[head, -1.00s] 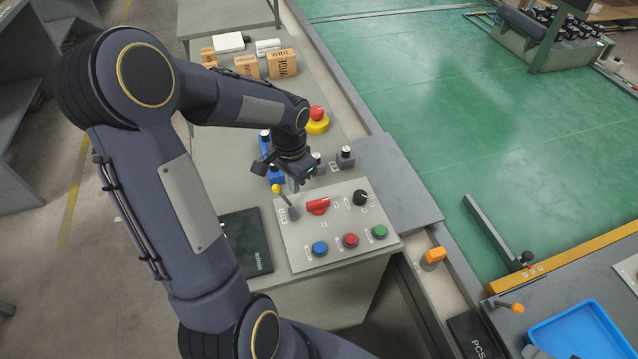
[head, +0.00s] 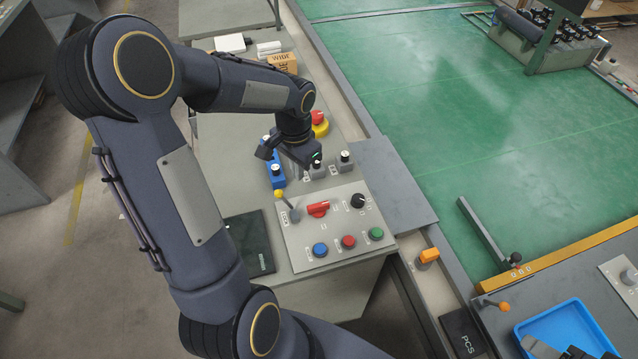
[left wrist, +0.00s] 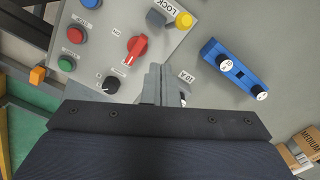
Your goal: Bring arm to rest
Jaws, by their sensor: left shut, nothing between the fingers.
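My left arm (head: 165,190) is bent, reaching from the lower left over the grey control cabinet. My left gripper (head: 304,168) hangs above the cabinet top, just behind the button panel (head: 345,205). In the left wrist view my left gripper (left wrist: 160,86) has its two fingers together with nothing between them. The fingers point at bare surface between the panel's black knob (left wrist: 112,84) and the blue two-knob block (left wrist: 236,70). Something dark and grey at the head view's lower right edge may be part of my right gripper (head: 575,353); its fingers are not clear.
The panel carries a red switch (head: 318,209), a yellow-tipped lever (head: 279,195) and blue, red and green buttons. A yellow-based red stop button (head: 318,118) and cardboard boxes (head: 283,63) stand behind. A blue tray (head: 565,328) lies at right. The green floor is open.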

